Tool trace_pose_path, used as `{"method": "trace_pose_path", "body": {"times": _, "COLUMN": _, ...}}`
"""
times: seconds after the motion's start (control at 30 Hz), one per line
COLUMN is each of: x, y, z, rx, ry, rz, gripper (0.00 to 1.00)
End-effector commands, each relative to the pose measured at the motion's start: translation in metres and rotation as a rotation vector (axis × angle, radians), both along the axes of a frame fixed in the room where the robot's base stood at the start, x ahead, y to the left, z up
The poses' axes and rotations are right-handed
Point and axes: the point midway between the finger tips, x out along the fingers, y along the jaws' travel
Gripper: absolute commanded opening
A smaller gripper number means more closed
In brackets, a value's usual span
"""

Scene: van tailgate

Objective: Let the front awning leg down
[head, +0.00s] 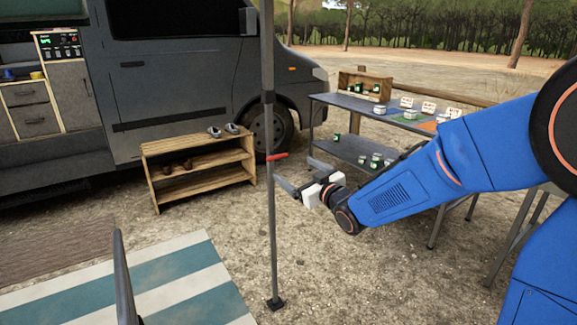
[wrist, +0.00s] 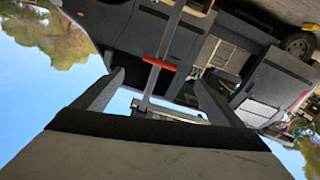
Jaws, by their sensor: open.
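The front awning leg (head: 269,110) is a slim grey upright pole, thicker above and thinner below. A red lever (head: 277,156) sits where the two sections meet. Its dark foot (head: 275,303) appears at or near the gravel; I cannot tell if it touches. My gripper (head: 294,169) is open, just right of the pole and slightly below the lever's height. In the wrist view, which looks upside down, the red lever (wrist: 158,63) and pole lie between and beyond the open fingers (wrist: 158,80). The jaws hold nothing.
A wooden shoe rack (head: 200,160) stands left of the pole, by the grey van (head: 170,75). A metal table (head: 370,113) with jars and cards stands behind my arm. A striped mat (head: 150,285) and a dark post (head: 123,280) are at front left. Gravel around the foot is clear.

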Motion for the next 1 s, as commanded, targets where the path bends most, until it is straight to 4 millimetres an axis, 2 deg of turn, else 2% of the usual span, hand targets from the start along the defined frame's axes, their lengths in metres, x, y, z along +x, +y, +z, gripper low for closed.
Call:
{"method": "trace_pose_path", "body": {"times": 0.23, "x": -0.019, "y": -0.013, "z": 0.0, "rx": 0.0, "ry": 0.0, "rz": -0.001, "gripper": 0.91}}
{"method": "trace_pose_path", "body": {"times": 0.7, "x": -0.022, "y": -0.019, "z": 0.001, "rx": -0.005, "ry": 0.007, "rz": -0.011, "gripper": 0.91}}
{"method": "trace_pose_path", "body": {"times": 0.77, "x": -0.023, "y": -0.027, "z": 0.001, "rx": -0.015, "ry": 0.023, "rz": -0.03, "gripper": 0.91}}
{"method": "trace_pose_path", "body": {"times": 0.87, "x": -0.029, "y": -0.05, "z": 0.002, "rx": -0.044, "ry": 0.072, "rz": -0.084, "gripper": 0.91}}
{"method": "trace_pose_path", "body": {"times": 1.0, "x": -0.045, "y": -0.096, "z": 0.0, "rx": -0.093, "ry": 0.181, "rz": -0.192, "gripper": 0.91}}
